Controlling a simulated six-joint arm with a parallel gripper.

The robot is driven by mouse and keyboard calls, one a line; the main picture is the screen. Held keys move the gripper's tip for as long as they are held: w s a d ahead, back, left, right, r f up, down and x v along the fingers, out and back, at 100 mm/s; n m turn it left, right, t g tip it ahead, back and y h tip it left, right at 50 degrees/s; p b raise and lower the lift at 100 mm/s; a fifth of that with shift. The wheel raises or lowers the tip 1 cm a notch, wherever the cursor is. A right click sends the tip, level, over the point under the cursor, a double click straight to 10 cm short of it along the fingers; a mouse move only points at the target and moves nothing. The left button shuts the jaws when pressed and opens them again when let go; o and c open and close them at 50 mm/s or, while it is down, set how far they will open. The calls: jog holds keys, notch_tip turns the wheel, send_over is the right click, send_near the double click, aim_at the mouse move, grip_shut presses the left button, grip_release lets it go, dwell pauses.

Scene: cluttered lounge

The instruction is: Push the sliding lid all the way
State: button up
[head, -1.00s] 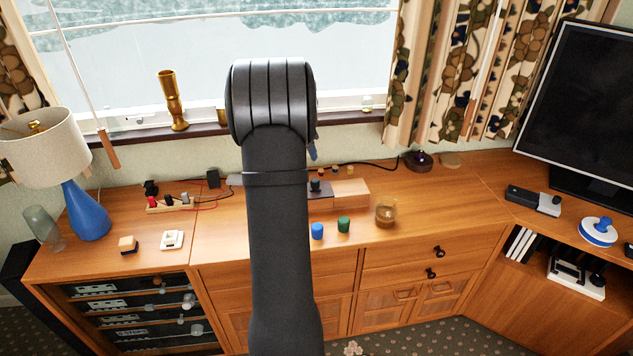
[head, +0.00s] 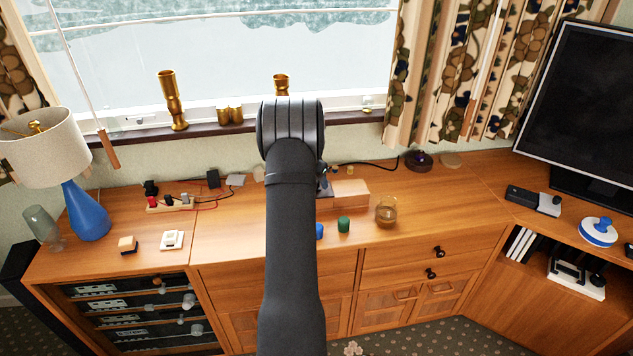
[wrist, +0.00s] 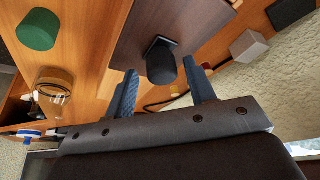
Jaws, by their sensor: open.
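The sliding lid is a dark brown panel (wrist: 195,22) with an upright black knob (wrist: 161,62), seen in the wrist view. It is on a pale wooden box (head: 350,193), seen in the head view on the sideboard just right of my arm. My gripper (wrist: 159,66) is open, its two blue fingers pointing toward the lid. The knob appears between the fingertips, apart from both in the picture; contact cannot be told. In the head view my arm hides most of the lid and the gripper.
A green cup (head: 344,225), a partly hidden blue cup (head: 320,231) and a glass mug (head: 386,212) stand in front of the box. Wired blocks (head: 172,203) lie to the left. A black cable (head: 365,163) runs behind. The sideboard is clear right of the mug.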

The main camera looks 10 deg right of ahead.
jog(key=shift+w+d+f, duration=0.1)
jog(key=shift+d+f, duration=0.05)
jog(key=shift+f, duration=0.25)
jog(key=shift+c, duration=0.2)
jog(key=c, duration=0.9)
jog(key=shift+a, duration=0.65)
jog(key=shift+c, duration=0.2)
jog(key=o, duration=1)
jog(key=v, duration=1.7)
jog(key=shift+r, duration=0.2)
